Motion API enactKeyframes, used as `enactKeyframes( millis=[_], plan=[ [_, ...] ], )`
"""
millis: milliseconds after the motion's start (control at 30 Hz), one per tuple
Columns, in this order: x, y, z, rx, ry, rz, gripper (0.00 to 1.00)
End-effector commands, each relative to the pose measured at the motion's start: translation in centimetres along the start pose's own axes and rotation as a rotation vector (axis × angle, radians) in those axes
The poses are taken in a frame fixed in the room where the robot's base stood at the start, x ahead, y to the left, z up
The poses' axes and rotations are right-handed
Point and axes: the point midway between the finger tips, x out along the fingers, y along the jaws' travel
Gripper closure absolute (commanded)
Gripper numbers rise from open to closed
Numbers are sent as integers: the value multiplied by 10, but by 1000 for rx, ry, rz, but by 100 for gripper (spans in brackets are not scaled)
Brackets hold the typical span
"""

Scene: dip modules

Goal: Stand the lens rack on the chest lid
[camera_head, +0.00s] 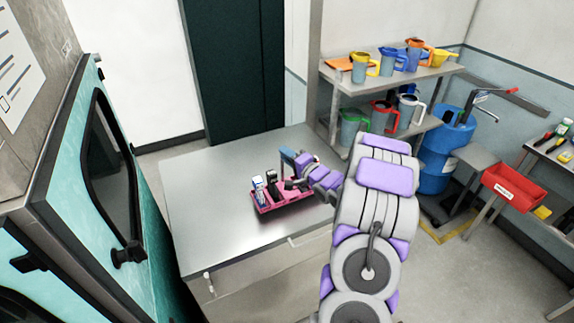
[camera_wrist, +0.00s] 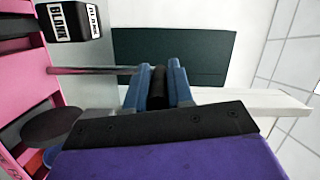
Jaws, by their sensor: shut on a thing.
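The lens rack (camera_head: 285,204) is a pink tray with a white-and-blue item and dark items standing in it. It is upright over the right part of the grey metal chest lid (camera_head: 215,190); I cannot tell if it touches the lid. My gripper (camera_head: 288,157) is at the rack's far side. In the wrist view, the blue fingers of my gripper (camera_wrist: 158,88) are shut on a dark grip at the end of a thin rod. The rod runs left toward the pink rack (camera_wrist: 35,78). A black block with "BLANK" labels (camera_wrist: 75,20) is by it.
A shelf (camera_head: 395,75) with colourful jugs stands behind the lid at right. A blue drum (camera_head: 440,155) and a red bin (camera_head: 512,186) are farther right. A teal cabinet door (camera_head: 95,190) stands close at left. The lid's left and front areas are clear.

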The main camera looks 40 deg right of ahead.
Motion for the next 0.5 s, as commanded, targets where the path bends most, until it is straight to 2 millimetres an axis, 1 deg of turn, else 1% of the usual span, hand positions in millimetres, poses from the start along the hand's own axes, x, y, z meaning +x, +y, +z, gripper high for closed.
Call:
enactKeyframes(
  millis=[167,500],
  plan=[
    [1,5,1,-1,1,-2,100],
    [2,33,6,0,0,-1,100]
  ],
)
